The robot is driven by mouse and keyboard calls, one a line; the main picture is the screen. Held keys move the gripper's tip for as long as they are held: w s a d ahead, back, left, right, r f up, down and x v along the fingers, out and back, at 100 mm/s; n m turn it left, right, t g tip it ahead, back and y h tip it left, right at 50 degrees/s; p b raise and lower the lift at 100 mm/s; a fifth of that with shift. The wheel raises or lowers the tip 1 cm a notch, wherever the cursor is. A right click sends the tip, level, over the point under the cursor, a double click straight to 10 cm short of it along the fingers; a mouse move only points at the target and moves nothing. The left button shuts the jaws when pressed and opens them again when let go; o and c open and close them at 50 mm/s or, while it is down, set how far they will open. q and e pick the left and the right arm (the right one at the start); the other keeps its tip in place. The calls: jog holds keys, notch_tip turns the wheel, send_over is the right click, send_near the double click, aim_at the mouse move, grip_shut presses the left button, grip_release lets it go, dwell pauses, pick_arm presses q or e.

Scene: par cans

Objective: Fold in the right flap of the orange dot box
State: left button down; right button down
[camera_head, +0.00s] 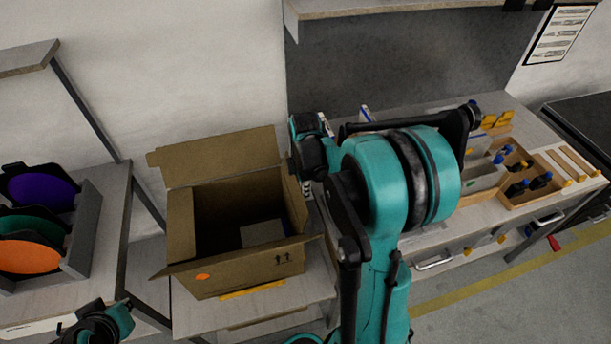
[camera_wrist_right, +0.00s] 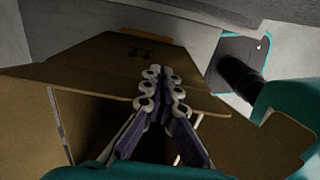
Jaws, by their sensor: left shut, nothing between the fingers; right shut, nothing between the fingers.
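The open cardboard box (camera_head: 285,265) stands on a low table, with an orange dot (camera_head: 202,276) on its front. Its back flap (camera_head: 220,158) stands up and its front flap (camera_head: 240,253) tilts outward. That gripper is at the box's right edge, shut and empty. In the right wrist view its closed fingers (camera_wrist_right: 163,78) are over the box, in front of a cardboard flap (camera_wrist_right: 75,75); contact cannot be told. My left gripper (camera_head: 68,327) is low at the left, apart from the box, shut and empty.
A rack (camera_head: 85,235) with purple, green and orange discs stands on the left table. A workbench (camera_head: 510,120) with wooden trays (camera_head: 530,180) of small parts is at the right. A pale object (camera_head: 262,232) lies inside the box. My right arm hides part of the bench.

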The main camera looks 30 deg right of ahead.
jog(key=shift+w+a, duration=0.2)
jog(key=shift+a, duration=0.4)
jog(key=shift+w+a, duration=0.2)
jog(key=shift+a, duration=0.4)
jog(key=s+d+r+p, duration=0.1)
jog(key=d+r+p, duration=0.2)
jog(key=r+p, duration=0.6)
notch_tip(320, 180, up, 3)
jog(key=shift+r, duration=0.1)
